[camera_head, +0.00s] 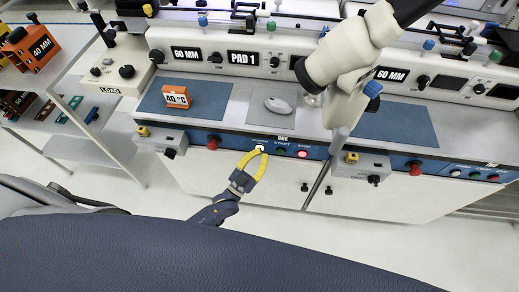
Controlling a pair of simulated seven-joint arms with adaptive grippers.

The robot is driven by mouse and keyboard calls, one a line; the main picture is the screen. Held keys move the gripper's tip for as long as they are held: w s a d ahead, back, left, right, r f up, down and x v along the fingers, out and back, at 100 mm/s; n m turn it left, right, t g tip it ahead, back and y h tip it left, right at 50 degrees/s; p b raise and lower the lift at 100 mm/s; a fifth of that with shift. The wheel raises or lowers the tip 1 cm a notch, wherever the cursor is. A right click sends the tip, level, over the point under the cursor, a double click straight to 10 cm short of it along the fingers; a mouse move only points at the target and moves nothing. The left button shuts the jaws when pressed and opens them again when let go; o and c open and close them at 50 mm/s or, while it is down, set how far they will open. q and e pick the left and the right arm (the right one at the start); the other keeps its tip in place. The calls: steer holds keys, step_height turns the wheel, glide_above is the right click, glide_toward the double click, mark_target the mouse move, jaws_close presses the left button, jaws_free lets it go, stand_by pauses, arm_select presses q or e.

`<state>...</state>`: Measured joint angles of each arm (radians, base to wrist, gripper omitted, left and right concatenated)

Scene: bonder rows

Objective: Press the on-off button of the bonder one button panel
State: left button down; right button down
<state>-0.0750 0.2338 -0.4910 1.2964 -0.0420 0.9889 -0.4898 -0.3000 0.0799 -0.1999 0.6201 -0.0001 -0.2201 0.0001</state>
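The bonder's blue panel strip marked ONE (317,153) runs along the front edge of the bench in the middle of the view. It carries a white button (260,148) at left, a dark START button (281,151) and a red STOP button (302,154). The tips are right at the white button in the picture. I cannot tell whether they touch it. My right gripper is not in view.
A large white microscope-like instrument (347,55) overhangs the bench right of centre. An orange 40 °C block (176,97) and a grey mouse-shaped object (278,105) lie on the bench. Red knobs (213,142) and grey boxes project at the front. Clear floor lies before the cabinets.

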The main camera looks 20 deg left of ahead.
arm_select(q)
steer(key=shift+s, duration=0.1)
steer(key=shift+s+d, duration=0.1)
steer(key=shift+s, duration=0.6)
steer(key=shift+s, duration=0.1)
steer(key=shift+s+d, duration=0.15)
steer(key=shift+s, duration=1.05)
steer(key=shift+s+d, duration=0.15)
steer(key=shift+s, duration=1)
